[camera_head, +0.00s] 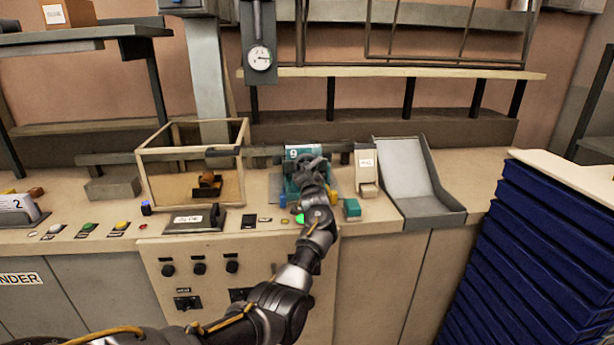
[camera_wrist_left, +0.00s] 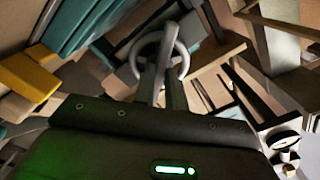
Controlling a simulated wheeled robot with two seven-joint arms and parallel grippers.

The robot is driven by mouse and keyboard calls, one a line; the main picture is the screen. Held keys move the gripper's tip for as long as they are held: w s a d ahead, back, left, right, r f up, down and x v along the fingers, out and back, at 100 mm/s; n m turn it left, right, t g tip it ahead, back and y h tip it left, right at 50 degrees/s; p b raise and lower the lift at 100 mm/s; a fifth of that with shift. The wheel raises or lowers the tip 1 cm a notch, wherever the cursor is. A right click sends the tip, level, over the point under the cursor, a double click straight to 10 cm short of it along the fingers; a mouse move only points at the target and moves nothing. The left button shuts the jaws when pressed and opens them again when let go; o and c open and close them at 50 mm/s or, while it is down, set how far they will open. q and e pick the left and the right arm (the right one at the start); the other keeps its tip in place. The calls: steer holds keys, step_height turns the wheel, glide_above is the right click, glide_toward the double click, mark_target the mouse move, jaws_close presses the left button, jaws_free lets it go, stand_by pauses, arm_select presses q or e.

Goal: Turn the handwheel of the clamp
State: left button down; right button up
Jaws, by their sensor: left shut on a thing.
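The clamp (camera_head: 292,181) is a teal device on the bench, just right of the glass-sided box in the head view. Its teal body (camera_wrist_left: 85,28) also shows at the upper left of the left wrist view. The handwheel (camera_wrist_left: 181,47) is a grey ring in the left wrist view, and my left gripper's fingers (camera_wrist_left: 163,60) reach to it. My left gripper (camera_head: 312,165) is shut on the handwheel in front of the clamp. In the head view the gripper and wrist hide most of the wheel. My right gripper is not in view.
A framed clear box (camera_head: 145,180) stands left of the clamp. A grey chute (camera_head: 404,170) and a small teal block (camera_head: 352,208) are to the right. Blue stacked trays (camera_head: 540,260) fill the right side. A gauge (camera_head: 260,58) hangs above. Buttons line the bench's front edge.

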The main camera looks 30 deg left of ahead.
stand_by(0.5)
arm_select(q)
steer(key=c, duration=1.4)
jaws_free()
steer(key=shift+c, duration=0.2)
steer(key=b+v, duration=0.1)
steer(key=v, duration=1)
steer(key=shift+b, duration=0.35)
steer(key=shift+w, duration=0.15)
steer(key=shift+d, duration=0.1)
